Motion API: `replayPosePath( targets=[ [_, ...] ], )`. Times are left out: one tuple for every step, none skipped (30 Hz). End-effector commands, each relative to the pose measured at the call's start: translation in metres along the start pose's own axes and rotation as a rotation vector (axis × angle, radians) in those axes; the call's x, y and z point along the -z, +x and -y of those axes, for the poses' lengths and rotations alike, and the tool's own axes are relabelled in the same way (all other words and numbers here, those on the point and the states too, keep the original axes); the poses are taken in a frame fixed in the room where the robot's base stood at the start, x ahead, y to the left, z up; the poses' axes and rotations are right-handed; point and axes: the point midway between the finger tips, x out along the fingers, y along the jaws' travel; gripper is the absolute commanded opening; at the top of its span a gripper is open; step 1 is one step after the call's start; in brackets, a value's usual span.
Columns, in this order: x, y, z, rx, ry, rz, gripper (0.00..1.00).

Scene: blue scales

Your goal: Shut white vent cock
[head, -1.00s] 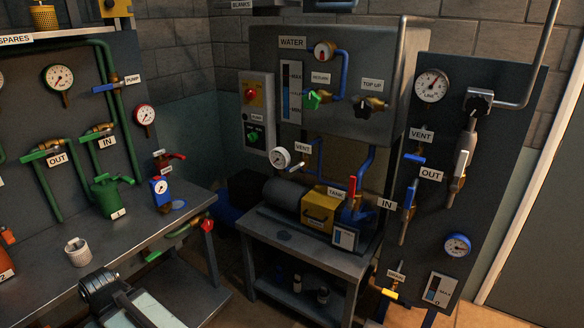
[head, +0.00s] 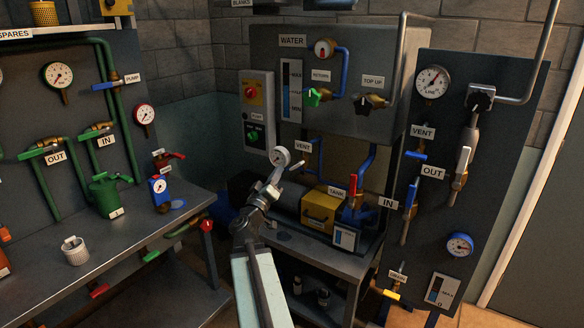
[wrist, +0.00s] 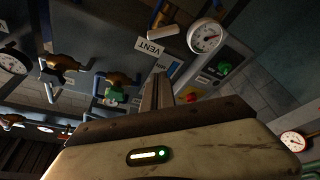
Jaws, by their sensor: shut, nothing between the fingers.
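The white vent cock's handle (head: 294,164) is small and pale. In the head view it sits just right of a round gauge, below the left VENT label (head: 302,147). In the wrist view the white handle (wrist: 163,32) lies near the top, beside the VENT label (wrist: 149,47) and left of the gauge (wrist: 206,37). My gripper (head: 277,177) is shut and empty, just below the gauge and left of the handle. In the wrist view the shut fingers (wrist: 157,92) point toward the label, apart from the handle.
A yellow box (head: 321,208) and dark pump stand on the low bench, right of my arm. A second VENT label (head: 422,132) with a blue handle (head: 415,156) is on the right panel. The left bench (head: 120,240) holds a green can and other items.

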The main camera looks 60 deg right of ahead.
Motion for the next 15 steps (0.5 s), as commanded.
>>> replayPosePath(
  targets=[
    [0.001,0.005,0.000,0.000,0.000,0.000,0.00],
    [0.002,0.009,0.000,0.000,0.000,0.000,0.00],
    [0.002,0.015,0.000,0.000,0.000,0.000,0.00],
    [0.003,0.020,0.001,0.001,0.000,-0.001,0.00],
    [0.003,0.026,0.001,0.001,0.001,-0.001,0.00],
    [0.003,0.035,0.000,0.000,0.001,-0.001,0.00],
    [0.003,0.042,0.000,0.000,0.000,-0.001,0.00],
    [0.004,0.049,0.000,0.000,0.000,-0.001,0.00],
    [0.004,0.058,0.001,0.001,0.000,-0.001,0.00],
    [0.004,0.065,0.001,0.001,0.000,-0.001,0.00],
    [0.004,0.071,0.001,0.001,0.001,-0.001,0.00],
    [0.003,0.080,0.000,0.001,0.001,-0.001,0.00],
    [0.004,0.087,0.001,0.001,0.001,-0.001,0.00],
    [0.004,0.093,0.001,0.001,0.001,-0.002,0.00],
    [0.004,0.101,0.001,0.002,0.000,-0.002,0.00]
  ],
)
